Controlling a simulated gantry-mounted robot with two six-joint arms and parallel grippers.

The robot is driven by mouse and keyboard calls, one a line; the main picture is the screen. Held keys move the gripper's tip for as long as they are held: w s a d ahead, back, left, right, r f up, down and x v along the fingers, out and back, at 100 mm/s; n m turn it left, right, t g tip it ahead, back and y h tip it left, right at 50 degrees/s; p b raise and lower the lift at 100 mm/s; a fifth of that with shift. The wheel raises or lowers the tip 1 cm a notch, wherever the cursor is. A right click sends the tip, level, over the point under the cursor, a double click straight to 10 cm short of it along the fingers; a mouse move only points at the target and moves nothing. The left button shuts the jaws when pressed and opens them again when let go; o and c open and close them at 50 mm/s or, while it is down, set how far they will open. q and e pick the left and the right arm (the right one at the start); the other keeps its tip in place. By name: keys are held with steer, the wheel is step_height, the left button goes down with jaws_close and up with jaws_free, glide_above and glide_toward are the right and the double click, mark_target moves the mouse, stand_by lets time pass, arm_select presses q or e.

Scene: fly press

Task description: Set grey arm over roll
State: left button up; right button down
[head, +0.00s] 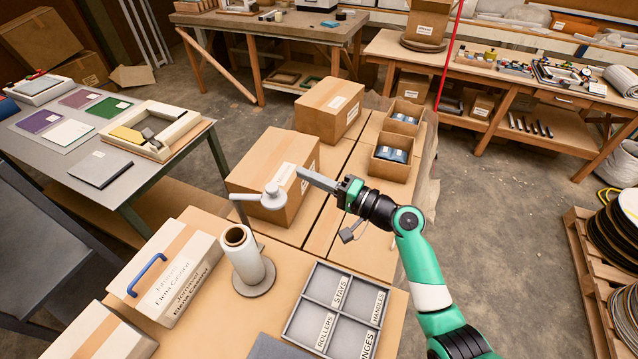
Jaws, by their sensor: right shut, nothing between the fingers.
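A light grey arm with a round hub and a small knob (273,199) shows behind the roll, against the front of a carton. Its thin bar points left, and its tip is apart from the roll's top in the picture. What supports it is hard to tell. My right gripper (318,179) is shut and empty, its long grey fingers pointing left, to the right of and slightly above the grey arm, apparently apart from it. My left gripper is not in view.
Cartons (330,108) stand behind, with small open boxes of blue items (391,160) to their right. A labelled grey divided tray (310,322) lies right of the roll. A grey table (135,195) stands farther left.

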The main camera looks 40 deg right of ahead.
steer(key=a, duration=0.1)
steer(key=w+a, duration=0.1)
steer(key=a, duration=0.2)
steer(key=shift+w+a+f, duration=0.2)
steer(key=shift+w+a, duration=0.1)
steer(key=shift+a, duration=0.1)
steer(key=shift+p, duration=0.3)
